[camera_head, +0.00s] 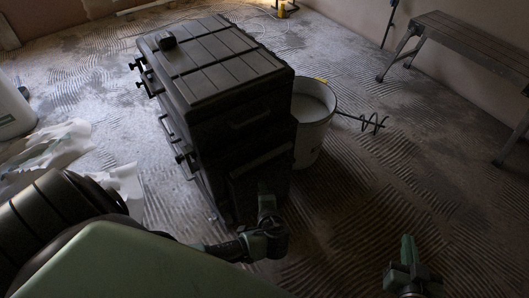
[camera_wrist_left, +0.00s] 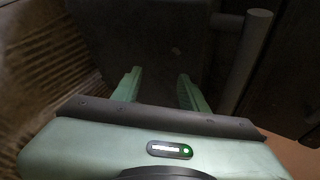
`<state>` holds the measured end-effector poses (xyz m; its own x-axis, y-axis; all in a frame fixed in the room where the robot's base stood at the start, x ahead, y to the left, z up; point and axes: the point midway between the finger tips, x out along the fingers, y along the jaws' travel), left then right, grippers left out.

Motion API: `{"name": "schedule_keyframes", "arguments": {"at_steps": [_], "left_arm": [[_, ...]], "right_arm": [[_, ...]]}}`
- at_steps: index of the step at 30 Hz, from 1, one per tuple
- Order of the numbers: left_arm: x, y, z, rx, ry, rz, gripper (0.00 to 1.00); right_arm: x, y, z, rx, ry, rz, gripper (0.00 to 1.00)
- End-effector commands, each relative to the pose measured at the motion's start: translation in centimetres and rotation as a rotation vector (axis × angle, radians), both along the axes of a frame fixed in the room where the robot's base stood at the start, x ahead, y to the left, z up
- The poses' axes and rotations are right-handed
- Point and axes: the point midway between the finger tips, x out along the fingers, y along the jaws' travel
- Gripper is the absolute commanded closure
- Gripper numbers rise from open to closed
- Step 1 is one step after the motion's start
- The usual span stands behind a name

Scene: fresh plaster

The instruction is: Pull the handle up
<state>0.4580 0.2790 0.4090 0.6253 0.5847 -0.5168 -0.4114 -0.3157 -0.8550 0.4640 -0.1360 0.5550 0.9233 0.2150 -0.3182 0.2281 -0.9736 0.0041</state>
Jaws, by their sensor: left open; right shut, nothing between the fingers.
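A large black ribbed tool box (camera_head: 215,65) stands upright in the middle of the head view. A thin bar-like handle (camera_head: 250,121) shows faintly on its shaded near face; which handle the task means is unclear. My left gripper (camera_wrist_left: 160,88) is open and empty in the left wrist view, facing a dark surface. A thick grey tube (camera_wrist_left: 246,55) stands to the right of its fingers, apart from them. In the head view the left wrist is low against the box's near side and its fingertips are hidden. My right gripper (camera_head: 408,250) is shut and empty, right of the box.
A white bucket (camera_head: 312,115) with a mixing paddle (camera_head: 368,122) stands close against the box's right side. A bench (camera_head: 470,45) is at the upper right. White sheeting (camera_head: 60,145) lies at left.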

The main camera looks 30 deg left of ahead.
Motion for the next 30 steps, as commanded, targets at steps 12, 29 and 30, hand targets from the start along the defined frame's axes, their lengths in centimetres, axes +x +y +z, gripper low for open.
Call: {"name": "schedule_keyframes", "arguments": {"at_steps": [12, 29, 30], "left_arm": [[2.1, -0.6, 8.7, 0.167, -0.343, 0.070, 0.57], [6.8, 4.2, 7.6, 0.169, -0.343, 0.071, 0.57], [7.0, 4.3, 7.6, 0.168, -0.342, 0.072, 0.57]], "right_arm": [[-1.6, 0.0, 13.3, 0.087, -0.349, 0.006, 1.00], [-3.5, 0.7, 21.6, 0.207, -0.780, 0.029, 1.00], [-3.6, 0.7, 21.9, 0.211, -0.798, 0.030, 1.00]]}}
